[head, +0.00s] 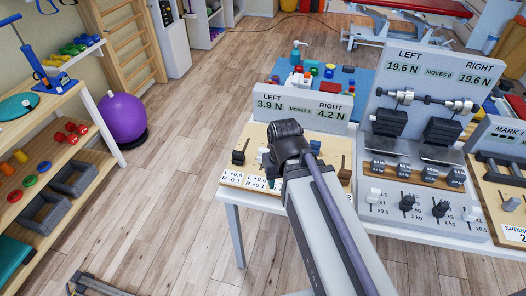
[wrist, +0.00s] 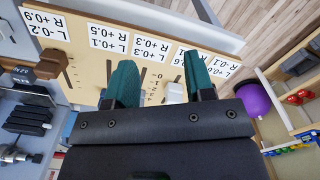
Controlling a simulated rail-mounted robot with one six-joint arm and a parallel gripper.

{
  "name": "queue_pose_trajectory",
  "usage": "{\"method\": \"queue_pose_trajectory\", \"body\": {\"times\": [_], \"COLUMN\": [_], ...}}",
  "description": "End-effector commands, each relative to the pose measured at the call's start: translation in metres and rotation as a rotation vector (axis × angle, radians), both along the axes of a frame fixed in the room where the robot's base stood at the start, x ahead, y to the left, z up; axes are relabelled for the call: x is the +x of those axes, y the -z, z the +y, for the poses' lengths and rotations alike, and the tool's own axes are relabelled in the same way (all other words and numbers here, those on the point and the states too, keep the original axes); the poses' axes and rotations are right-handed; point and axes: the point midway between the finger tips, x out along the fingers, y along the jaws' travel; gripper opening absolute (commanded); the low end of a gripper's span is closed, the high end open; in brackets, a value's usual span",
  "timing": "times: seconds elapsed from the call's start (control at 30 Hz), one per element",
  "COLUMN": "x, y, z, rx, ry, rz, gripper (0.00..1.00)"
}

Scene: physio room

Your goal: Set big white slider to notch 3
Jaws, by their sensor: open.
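A white slider block (wrist: 174,93) shows in the wrist view between my gripper's two teal fingers, nearer the right one. Printed scale marks run beside it on the light wooden panel (wrist: 92,72); the slider's exact notch is not readable. My gripper (wrist: 160,64) is open, its fingers spread over the panel, and no contact with the block is visible. In the head view my gripper (head: 279,165) is over the same panel, on the table's left part, and its dark wrist hides most of the fingers. A whitish block (head: 262,153) shows just left of the wrist.
A black slider (head: 238,157) and a brown slider (head: 345,176) flank my gripper on the panel. A display (head: 300,107) behind reads left 3.9 N, right 4.2 N. A taller grey device (head: 425,75) with small levers stands right.

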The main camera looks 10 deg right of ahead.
Motion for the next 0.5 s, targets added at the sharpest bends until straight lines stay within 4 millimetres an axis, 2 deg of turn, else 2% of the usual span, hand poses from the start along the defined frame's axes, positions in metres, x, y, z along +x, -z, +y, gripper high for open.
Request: {"method": "queue_pose_trajectory", "body": {"times": [0.1,0.17,0.27,0.33,0.4,0.5], "x": [0.002,0.014,0.068,0.125,0.175,0.214], "y": [-0.001,-0.002,-0.005,-0.008,-0.009,-0.009], "z": [0.0,0.0,-0.001,-0.001,-0.002,-0.002], "rx": [0.0,0.0,0.0,0.0,0.001,0.001], "ry": [0.0,0.001,-0.034,-0.197,-0.439,-0.765], "rz": [0.0,0.0,0.0,-0.001,0.0,0.0], "gripper": [0.49,0.49,0.49,0.49,0.49,0.49]}}
